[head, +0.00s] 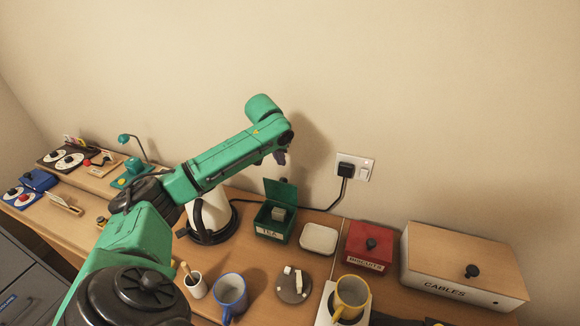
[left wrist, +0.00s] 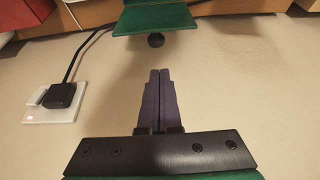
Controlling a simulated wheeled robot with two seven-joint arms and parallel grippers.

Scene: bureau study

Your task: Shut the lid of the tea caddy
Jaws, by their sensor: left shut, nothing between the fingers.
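The green tea caddy (head: 272,231), labelled TEA, stands on the desk near the wall with its lid (head: 281,192) raised upright at the back. Something pale shows inside the open box. In the left wrist view the green lid (left wrist: 155,19) with its dark round knob (left wrist: 156,40) is at the top, beyond the fingertips. My left gripper (head: 281,158) is above and behind the raised lid, near the wall. Its fingers (left wrist: 160,73) are shut together and empty, with a gap to the knob. My right gripper cannot be made out in the head view.
A white kettle (head: 208,217) stands left of the caddy and a white closed box (head: 319,238) right of it. Further right are a red biscuits box (head: 369,246) and the cables box (head: 460,265). Blue (head: 231,294) and yellow (head: 351,296) mugs stand in front. A wall socket (head: 355,167) is close by.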

